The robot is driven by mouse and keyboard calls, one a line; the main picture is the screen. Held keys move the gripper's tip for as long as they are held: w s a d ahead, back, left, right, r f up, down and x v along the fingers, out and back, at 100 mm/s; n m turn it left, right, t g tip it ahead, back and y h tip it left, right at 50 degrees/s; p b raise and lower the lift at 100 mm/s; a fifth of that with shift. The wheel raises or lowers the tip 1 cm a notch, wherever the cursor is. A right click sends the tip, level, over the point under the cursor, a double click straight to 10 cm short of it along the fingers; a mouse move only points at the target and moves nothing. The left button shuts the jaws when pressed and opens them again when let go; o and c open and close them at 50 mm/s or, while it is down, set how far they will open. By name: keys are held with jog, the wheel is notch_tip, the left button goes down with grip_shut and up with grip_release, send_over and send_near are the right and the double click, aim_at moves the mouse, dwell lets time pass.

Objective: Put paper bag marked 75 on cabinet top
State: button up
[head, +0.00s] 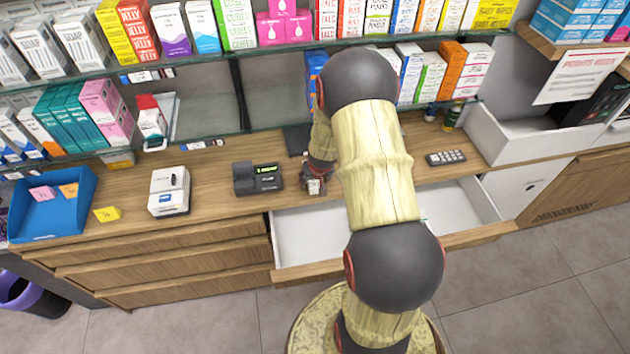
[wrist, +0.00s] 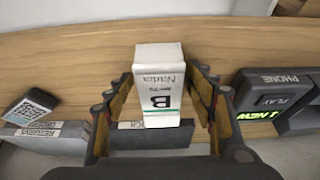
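A white package with "B" and handwriting on it (wrist: 160,95) stands between the fingers of my gripper (wrist: 160,80) in the wrist view. The fingertips are close to both its sides; I cannot tell whether they press on it. In the head view my gripper (head: 315,184) is low over the counter, right of the black phone device, partly hidden by my arm. I can read no 75 on any bag. The wooden cabinet top (head: 225,150) runs below the shelves. Which part the task means is not clear.
The black phone device (head: 257,178) stands beside my gripper. A white drawer (head: 310,235) is open below the counter. A white card machine (head: 169,190), a blue tray (head: 55,205) and a keypad (head: 446,158) are on the counter. Shelves of boxes stand behind.

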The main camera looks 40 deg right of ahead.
jog(key=shift+o, duration=0.5)
jog(key=shift+r, duration=0.1)
jog(key=shift+r+p, duration=0.3)
jog(key=shift+r, duration=0.05)
jog(key=p+v, duration=0.3)
jog(key=v, duration=0.8)
jog(key=s+a+r+n+t+y, duration=0.1)
jog(key=a+r+n, duration=0.2)
jog(key=a+r, duration=1.4)
jog(key=s+a+r+n, duration=0.1)
jog(key=s+a+r, duration=0.4)
jog(key=s, duration=0.3)
jog(key=s+a+r+n+y, duration=0.1)
jog(key=s+a+r+n, duration=0.1)
jog(key=s+a+r, duration=0.4)
notch_tip(320, 180, up, 2)
jog(key=shift+s+r+t, duration=0.2)
jog(key=shift+s+t, duration=0.2)
jog(key=shift+s, duration=0.45)
jog(key=shift+a, duration=0.15)
